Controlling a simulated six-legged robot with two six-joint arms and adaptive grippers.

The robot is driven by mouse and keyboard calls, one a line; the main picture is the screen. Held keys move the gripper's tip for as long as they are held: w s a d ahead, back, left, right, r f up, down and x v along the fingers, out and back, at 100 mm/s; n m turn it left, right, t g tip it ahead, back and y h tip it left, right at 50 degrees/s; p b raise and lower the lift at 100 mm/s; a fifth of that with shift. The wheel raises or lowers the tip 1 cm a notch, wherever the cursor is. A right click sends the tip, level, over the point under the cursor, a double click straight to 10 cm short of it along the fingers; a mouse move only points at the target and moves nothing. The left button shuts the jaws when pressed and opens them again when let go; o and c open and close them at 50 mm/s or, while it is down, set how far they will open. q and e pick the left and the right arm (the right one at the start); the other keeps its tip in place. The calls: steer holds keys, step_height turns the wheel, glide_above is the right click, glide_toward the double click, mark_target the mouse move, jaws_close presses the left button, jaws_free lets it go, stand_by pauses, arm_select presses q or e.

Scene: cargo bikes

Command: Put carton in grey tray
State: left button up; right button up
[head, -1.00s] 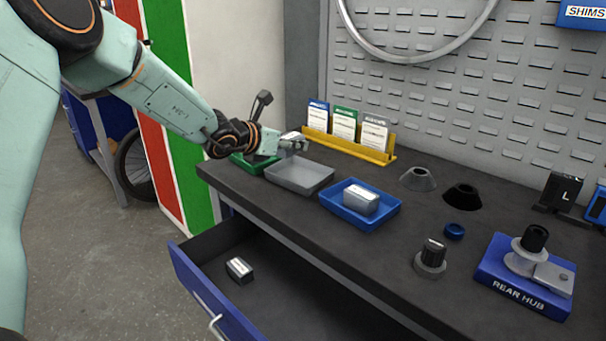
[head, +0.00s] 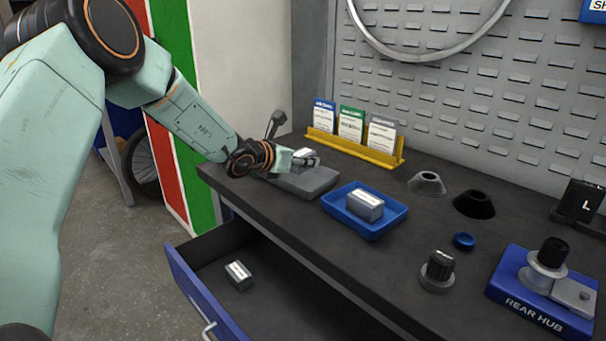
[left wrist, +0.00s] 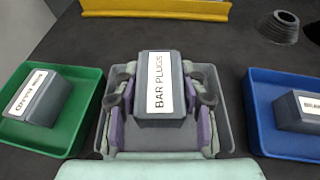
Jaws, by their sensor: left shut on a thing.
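The grey carton labelled BAR PLUGS (left wrist: 160,85) is held between the two fingers of my left gripper (left wrist: 160,110), which is shut on it. In the left wrist view the carton is over the grey tray (left wrist: 228,142), and the tray's walls show around the fingers. In the head view the left gripper (head: 303,161) and carton (head: 305,153) are at the grey tray (head: 318,184) on the bench. I cannot tell whether the carton touches the tray floor. My right gripper is not in view.
A green tray (left wrist: 88,126) with a carton (left wrist: 36,96) stands left of the grey tray. A blue tray (head: 385,228) with a carton (head: 365,204) stands right. A yellow card rack (head: 350,148) is behind. The open drawer (head: 210,312) below holds another carton (head: 239,275).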

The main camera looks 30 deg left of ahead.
mark_target(303, 180)
arm_select(q)
steer(key=shift+s+f, duration=0.15)
steer(key=shift+f, duration=0.2)
steer(key=shift+d+f+b, duration=0.15)
steer(key=shift+f+b, duration=0.05)
steer(key=shift+f, duration=0.35)
steer(key=shift+d+f+b, duration=0.15)
steer(key=shift+f, duration=0.4)
steer(key=shift+w+a+f, duration=0.15)
steer(key=shift+w+f, duration=0.15)
steer(key=shift+w, duration=0.05)
steer(key=shift+s+r, duration=0.1)
steer(key=shift+s, duration=0.15)
steer(key=shift+b, duration=0.35)
steer(key=o, duration=1.2)
steer(key=shift+w+f, duration=0.15)
steer(key=shift+f, duration=0.15)
steer(key=shift+r, duration=0.2)
